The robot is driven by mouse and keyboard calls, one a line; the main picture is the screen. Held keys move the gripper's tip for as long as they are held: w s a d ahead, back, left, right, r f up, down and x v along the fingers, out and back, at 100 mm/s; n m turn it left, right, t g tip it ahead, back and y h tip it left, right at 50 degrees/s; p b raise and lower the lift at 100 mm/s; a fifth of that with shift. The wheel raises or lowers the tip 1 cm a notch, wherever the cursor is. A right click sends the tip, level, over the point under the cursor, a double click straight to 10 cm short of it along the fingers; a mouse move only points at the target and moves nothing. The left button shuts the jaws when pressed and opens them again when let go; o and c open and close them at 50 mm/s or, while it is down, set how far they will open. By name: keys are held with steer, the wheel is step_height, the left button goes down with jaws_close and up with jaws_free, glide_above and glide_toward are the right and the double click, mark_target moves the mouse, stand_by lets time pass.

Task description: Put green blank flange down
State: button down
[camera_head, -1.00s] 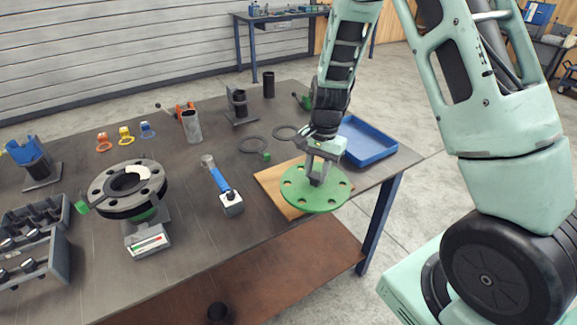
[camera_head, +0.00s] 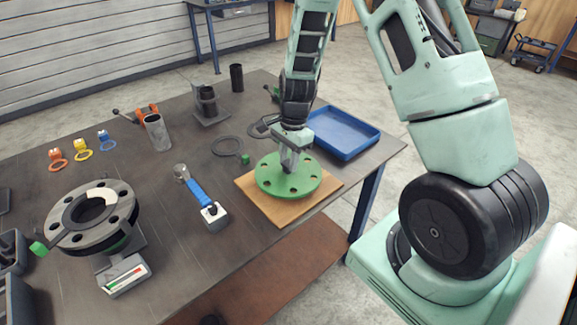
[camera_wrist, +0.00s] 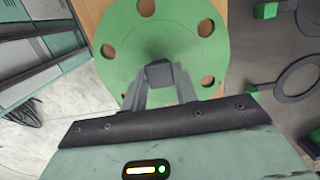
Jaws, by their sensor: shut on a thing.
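The green blank flange (camera_head: 271,177) is a flat round disc with several bolt holes and a central grip post. It is over the wooden board (camera_head: 318,189) at the table's right front part, level and very close to it; I cannot tell whether it touches. My gripper (camera_head: 289,163) points down and is shut on the flange's middle post. In the wrist view the flange (camera_wrist: 118,45) fills the upper middle, with the gripper (camera_wrist: 160,78) closed on the dark post at its centre. The wooden board (camera_wrist: 90,12) shows behind it.
A blue tray (camera_head: 343,134) lies behind and right of the board. A blue-handled tool (camera_head: 203,199) lies to its left. Dark gasket rings (camera_head: 226,146) lie behind it. The flanged pipe (camera_head: 92,216) stands at the left. The table's front edge is close to the board.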

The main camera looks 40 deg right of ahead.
steer(key=shift+f, duration=1.45)
steer(key=shift+f, duration=0.1)
steer(key=c, duration=1.1)
jaws_free()
